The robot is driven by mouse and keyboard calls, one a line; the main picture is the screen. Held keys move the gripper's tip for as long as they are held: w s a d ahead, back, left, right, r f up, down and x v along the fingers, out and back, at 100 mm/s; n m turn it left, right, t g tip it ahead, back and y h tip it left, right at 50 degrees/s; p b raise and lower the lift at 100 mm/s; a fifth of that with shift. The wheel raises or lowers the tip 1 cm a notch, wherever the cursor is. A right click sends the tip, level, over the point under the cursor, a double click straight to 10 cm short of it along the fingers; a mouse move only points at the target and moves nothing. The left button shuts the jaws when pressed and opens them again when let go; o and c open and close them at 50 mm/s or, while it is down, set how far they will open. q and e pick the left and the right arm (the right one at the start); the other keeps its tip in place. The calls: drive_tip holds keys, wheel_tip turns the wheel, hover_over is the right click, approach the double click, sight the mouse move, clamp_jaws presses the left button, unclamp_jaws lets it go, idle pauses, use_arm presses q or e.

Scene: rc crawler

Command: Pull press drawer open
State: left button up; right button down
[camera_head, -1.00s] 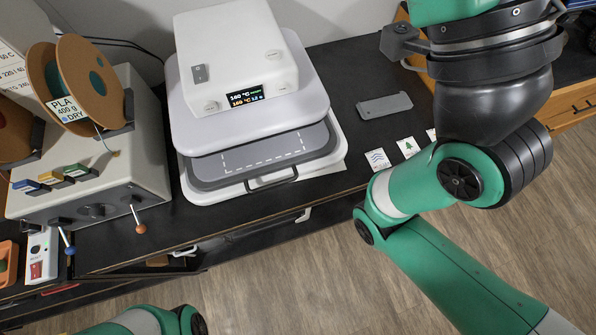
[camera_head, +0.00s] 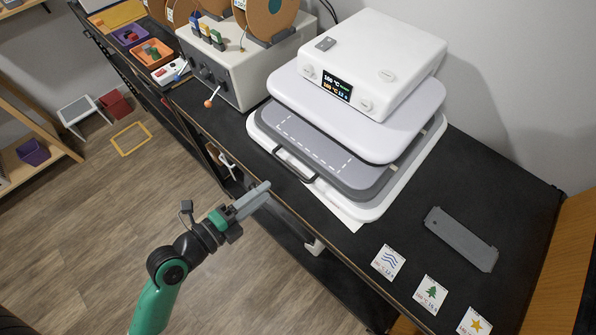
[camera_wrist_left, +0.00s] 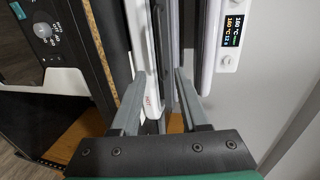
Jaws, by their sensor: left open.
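The white heat press (camera_head: 385,60) stands on the black bench. Its grey drawer (camera_head: 320,152), marked with a dashed white line, lies under the white upper plate and over the white base. The black drawer handle (camera_head: 293,165) is at its front edge. My left gripper (camera_head: 258,192) is open, in front of the handle and apart from it, beyond the bench's front edge. In the left wrist view, the open fingers (camera_wrist_left: 158,92) have the press front, with a red HOT label, beyond and between them. My right gripper is out of view.
A grey flat plate (camera_head: 461,238) and several picture cards (camera_head: 431,293) lie on the bench right of the press. A grey control box (camera_head: 235,70) with a protruding orange-tipped lever (camera_head: 211,98) stands to the left. Floor is open in front of the bench.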

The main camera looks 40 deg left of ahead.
sight(293, 170)
use_arm(q)
drive_tip(key=p+x, duration=0.2)
drive_tip(key=x, duration=0.8)
drive_tip(key=shift+d+r, duration=0.15)
drive_tip(key=shift+r, duration=0.05)
drive_tip(key=shift+w+f, duration=0.2)
drive_tip(key=shift+w, duration=0.35)
drive_tip(key=shift+c, duration=0.3)
clamp_jaws()
